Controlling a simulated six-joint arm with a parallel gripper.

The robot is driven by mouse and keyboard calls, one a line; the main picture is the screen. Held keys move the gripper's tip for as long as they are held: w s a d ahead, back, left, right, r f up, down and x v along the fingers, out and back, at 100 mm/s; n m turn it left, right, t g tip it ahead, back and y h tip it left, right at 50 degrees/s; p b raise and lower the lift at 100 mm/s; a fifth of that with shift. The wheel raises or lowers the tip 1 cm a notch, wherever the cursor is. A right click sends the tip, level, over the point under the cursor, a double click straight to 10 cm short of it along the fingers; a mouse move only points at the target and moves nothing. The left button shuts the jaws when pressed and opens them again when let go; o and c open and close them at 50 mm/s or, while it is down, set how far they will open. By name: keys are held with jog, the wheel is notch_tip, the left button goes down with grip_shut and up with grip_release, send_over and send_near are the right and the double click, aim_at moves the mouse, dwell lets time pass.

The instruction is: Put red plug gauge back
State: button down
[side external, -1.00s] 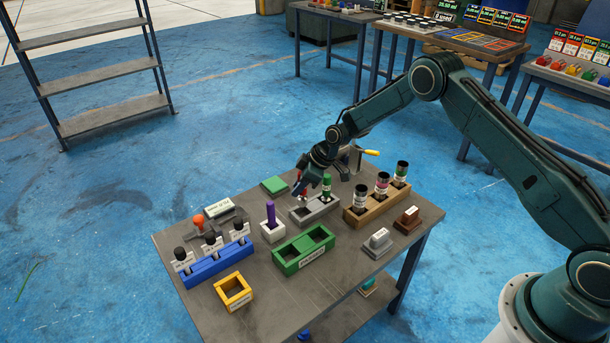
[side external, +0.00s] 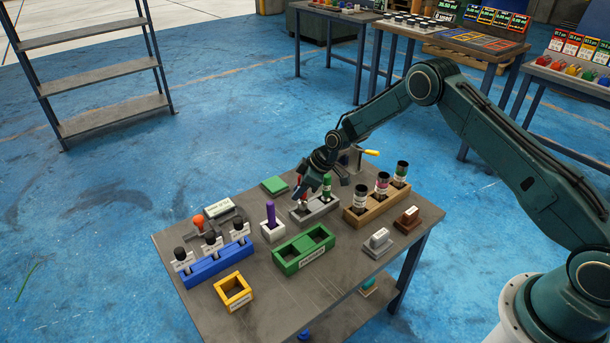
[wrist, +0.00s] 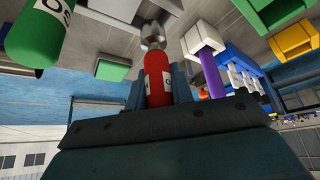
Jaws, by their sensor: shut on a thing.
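The red plug gauge (side external: 304,203) is held in my gripper (side external: 312,190). In the wrist view the red plug gauge (wrist: 157,82) has a red handle with a white label and a metal end (wrist: 152,36), which is visible beyond the fingers. It is over the left part of the grey two-place holder (side external: 327,210); I cannot tell whether the metal end has entered the socket. A green plug gauge (side external: 326,187) stands in the holder's right place and shows at the upper left of the wrist view (wrist: 38,35). My gripper hides part of the red gauge.
A purple gauge (side external: 271,214) stands in a white block (side external: 272,232) to the left. A wooden rack (side external: 377,212) with dark cylinders is to the right. A green two-compartment box (side external: 290,264) lies in front. A blue rack (side external: 217,263) and yellow box (side external: 234,301) stand further left.

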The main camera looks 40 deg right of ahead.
aim_at(300, 200)
jog(key=shift+f, duration=0.2)
jog(key=shift+f, duration=1.85)
jog(key=shift+c, duration=1.6)
grip_release()
jog(key=shift+d+r, duration=0.1)
jog(key=v, duration=0.9)
jog(key=shift+s+r, duration=0.15)
jog(key=shift+r, duration=0.15)
dwell(0.3)
jog(key=shift+d, duration=0.1)
dwell(0.3)
jog(key=v, duration=1.3)
jog(key=shift+s+r, duration=0.2)
jog(key=shift+r, duration=0.15)
jog(key=shift+d, duration=0.15)
